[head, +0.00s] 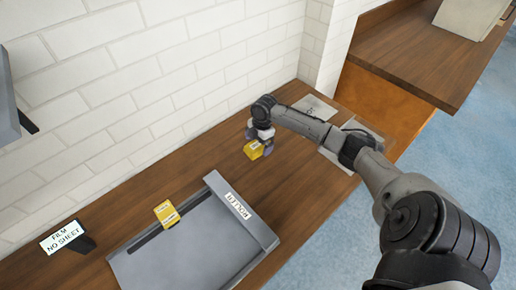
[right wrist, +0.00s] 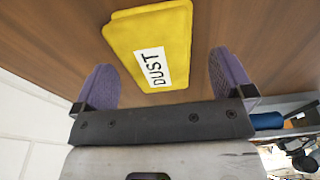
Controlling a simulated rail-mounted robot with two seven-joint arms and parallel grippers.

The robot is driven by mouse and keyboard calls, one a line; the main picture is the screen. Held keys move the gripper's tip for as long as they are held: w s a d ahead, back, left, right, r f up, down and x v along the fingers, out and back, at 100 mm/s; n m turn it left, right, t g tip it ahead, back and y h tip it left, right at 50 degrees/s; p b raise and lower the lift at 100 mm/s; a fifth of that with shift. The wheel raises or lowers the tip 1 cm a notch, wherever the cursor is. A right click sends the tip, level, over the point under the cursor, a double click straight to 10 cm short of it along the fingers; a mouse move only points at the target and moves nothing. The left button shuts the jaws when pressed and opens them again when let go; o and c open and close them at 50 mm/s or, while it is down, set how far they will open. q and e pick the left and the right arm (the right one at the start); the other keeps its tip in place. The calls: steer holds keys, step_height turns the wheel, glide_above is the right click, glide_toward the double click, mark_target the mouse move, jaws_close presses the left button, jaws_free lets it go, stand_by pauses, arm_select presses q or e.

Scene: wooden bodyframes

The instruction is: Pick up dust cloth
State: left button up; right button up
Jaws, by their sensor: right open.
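The dust cloth (head: 254,150) is a yellow folded block on the wooden bench near the white brick wall. In the right wrist view the dust cloth (right wrist: 150,42) is flat and yellow, with a white label reading DUST. My right gripper (head: 261,136) is over the cloth and hides part of it in the head view. In the right wrist view its two purple fingers (right wrist: 163,82) are wide apart, with the cloth just ahead of and between them. The fingers are not closed on it. My left gripper is not in view.
A grey labelled tray (head: 190,262) stands on the bench, with another yellow item (head: 167,214) at its back edge. Flat pale sheets (head: 316,107) lie behind my right arm. Bare bench surrounds the cloth.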

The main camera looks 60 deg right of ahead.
steer(key=shift+a+f, duration=0.15)
steer(key=shift+f, duration=0.65)
steer(key=c, duration=1)
